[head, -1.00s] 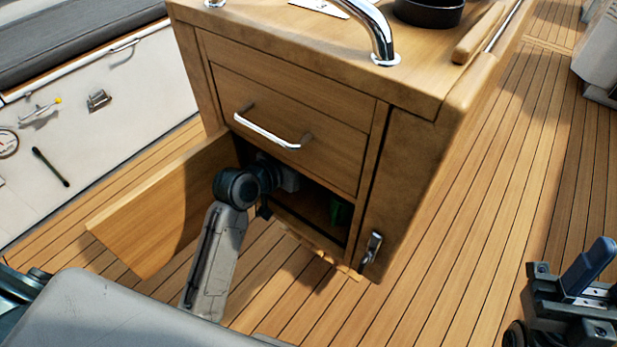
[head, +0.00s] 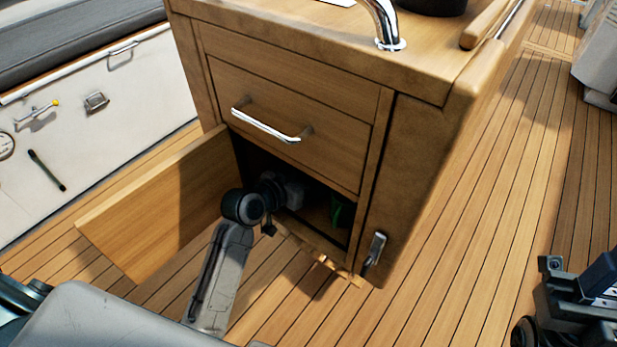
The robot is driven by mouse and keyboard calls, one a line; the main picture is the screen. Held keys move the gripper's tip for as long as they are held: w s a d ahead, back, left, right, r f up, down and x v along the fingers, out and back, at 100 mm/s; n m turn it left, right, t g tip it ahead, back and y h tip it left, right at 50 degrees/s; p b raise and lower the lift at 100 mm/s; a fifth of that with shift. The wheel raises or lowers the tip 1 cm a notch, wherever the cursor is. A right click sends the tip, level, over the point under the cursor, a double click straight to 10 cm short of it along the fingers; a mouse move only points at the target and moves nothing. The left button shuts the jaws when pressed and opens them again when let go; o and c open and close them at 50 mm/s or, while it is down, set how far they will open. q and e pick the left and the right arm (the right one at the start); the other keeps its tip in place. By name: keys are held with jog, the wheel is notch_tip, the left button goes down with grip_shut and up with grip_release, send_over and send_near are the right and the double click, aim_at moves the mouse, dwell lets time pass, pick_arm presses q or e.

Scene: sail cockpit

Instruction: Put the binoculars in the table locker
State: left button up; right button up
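The table locker (head: 312,203) is the dark opening below the drawer in the wooden cockpit table (head: 420,170). Its wooden door (head: 150,205) is swung open to the left. My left arm reaches into the opening, and the body of my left gripper (head: 287,188) is just inside it. Its fingertips are hidden in shadow, so I cannot see what they hold. A green thing (head: 340,213) is inside the locker at the right; I cannot tell what it is. I cannot make out the binoculars. My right gripper (head: 582,290) is at the lower right, cut off by the picture edge.
A drawer with a chrome handle (head: 270,125) is above the opening, and a metal latch (head: 374,250) is to its right. A chrome rail (head: 384,25) and a black round thing (head: 432,4) are on the tabletop. Clear teak deck (head: 470,255) lies to the right.

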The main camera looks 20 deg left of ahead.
pick_arm(q)
jog(key=o, duration=1.2)
jog(key=shift+f, duration=0.1)
jog(key=shift+o, duration=0.2)
jog(key=p+v, duration=0.2)
jog(key=v, duration=1)
jog(key=shift+p, duration=0.3)
